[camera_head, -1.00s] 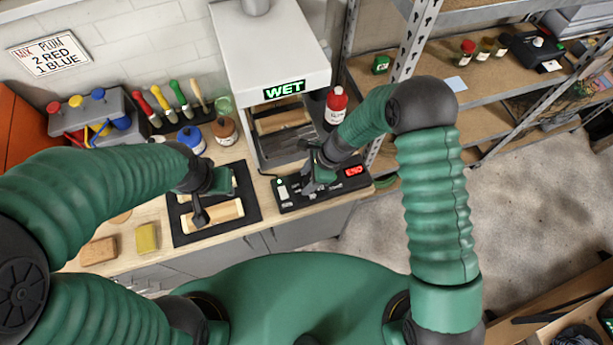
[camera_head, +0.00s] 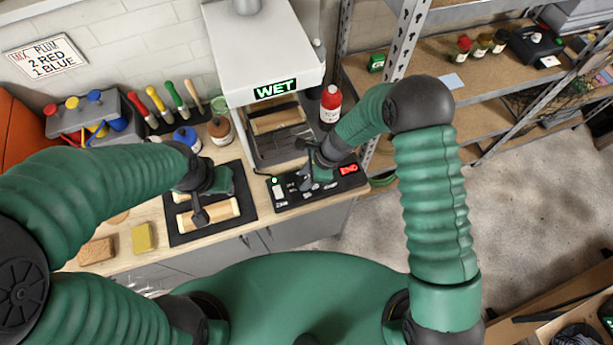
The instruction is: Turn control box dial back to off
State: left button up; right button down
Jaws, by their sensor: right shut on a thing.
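The black control box (camera_head: 285,203) lies on the right end of the bench, below the booth with the green WET sign (camera_head: 275,89). It has a lit red display (camera_head: 348,170), which seems to read END, and a small green light (camera_head: 275,180) at its left. My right gripper (camera_head: 306,184) is down at the middle of the box, shut on what seems to be the dial, which the fingers hide. My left gripper (camera_head: 200,215) hangs over a wooden block (camera_head: 222,211) on a black mat (camera_head: 245,213); its finger opening is not clear.
A red bottle (camera_head: 330,104) stands behind the box, right of the booth. Blue (camera_head: 188,140) and brown (camera_head: 220,130) jars stand left of the booth. A sponge (camera_head: 143,238) lies at the bench front. Metal shelves (camera_head: 470,85) rise at right.

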jog(key=shift+w+a+r, duration=0.1)
jog(key=shift+a, duration=0.05)
jog(key=shift+n, duration=0.4)
jog(key=shift+w+n+g, duration=0.1)
jog(key=shift+n+g, duration=0.3)
jog(key=shift+n, duration=0.2)
jog(key=shift+w+n+g+b, duration=0.1)
jog(key=shift+n+g+b, duration=0.4)
jog(key=shift+n, duration=0.7)
jog(key=n+b, duration=0.1)
jog(key=n, duration=0.1)
jog(key=n+g+h+b, duration=0.1)
jog(key=n, duration=0.1)
jog(key=shift+a+f+n+h, duration=0.1)
jog(key=shift+f+n+h, duration=0.1)
jog(key=shift+n+h, duration=0.1)
jog(key=shift+r+n+g+h+b, duration=0.1)
jog(key=shift+n+g+h+b, duration=0.35)
jog(key=shift+n+b, duration=0.7)
jog(key=shift+n, duration=0.45)
